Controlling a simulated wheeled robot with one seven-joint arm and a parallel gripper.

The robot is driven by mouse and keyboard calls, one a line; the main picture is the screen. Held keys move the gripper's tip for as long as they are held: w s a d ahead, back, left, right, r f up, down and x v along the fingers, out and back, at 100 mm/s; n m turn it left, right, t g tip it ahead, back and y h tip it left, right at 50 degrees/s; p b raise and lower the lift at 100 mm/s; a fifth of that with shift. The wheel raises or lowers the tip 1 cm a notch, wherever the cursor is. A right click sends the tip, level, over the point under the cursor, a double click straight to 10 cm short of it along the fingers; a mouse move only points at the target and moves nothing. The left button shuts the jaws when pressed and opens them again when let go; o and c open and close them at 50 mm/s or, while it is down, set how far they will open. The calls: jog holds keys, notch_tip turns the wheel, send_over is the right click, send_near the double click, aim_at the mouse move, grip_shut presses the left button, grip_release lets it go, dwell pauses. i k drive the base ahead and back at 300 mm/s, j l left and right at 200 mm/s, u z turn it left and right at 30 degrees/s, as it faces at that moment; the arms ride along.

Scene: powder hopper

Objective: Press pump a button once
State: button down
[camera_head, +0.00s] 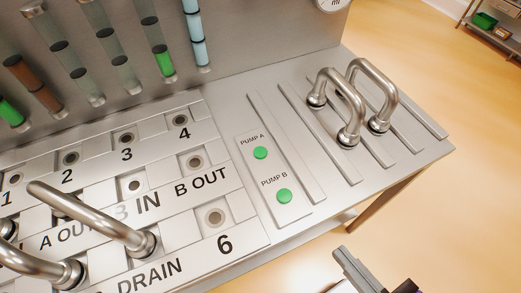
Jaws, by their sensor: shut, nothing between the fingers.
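The pump A button (260,153) is a round green button under the label "PUMP A" on a light panel at the middle of the view. The pump B button (284,196), also green, sits just below it under "PUMP B". My gripper (342,256) shows at the bottom edge, to the lower right of both buttons and apart from them. Its fingers are shut and hold nothing. The rest of the gripper is cut off by the frame.
Two metal U-shaped handles (352,108) stand on slotted strips right of the buttons. More curved metal pipes (95,215) stand on the labelled port plate at left. Tubes with coloured contents (160,50) line the back wall. The panel's right edge drops to open floor (460,180).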

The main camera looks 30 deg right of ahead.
aim_at(259, 152)
jog(key=j+z, duration=0.1)
jog(key=z, duration=0.3)
jog(key=j+z, duration=0.15)
jog(key=z, duration=0.2)
jog(key=j+z, duration=0.15)
jog(key=z, duration=0.25)
jog(key=k+j+z, duration=0.2)
jog(key=j, duration=0.2)
jog(key=j+z, duration=0.15)
jog(key=j, duration=0.3)
jog(key=k+j+z, duration=0.2)
jog(key=j, duration=0.15)
jog(key=k+j+z, duration=0.2)
jog(key=j, duration=0.2)
jog(key=k+j, duration=0.25)
jog(key=j, duration=0.2)
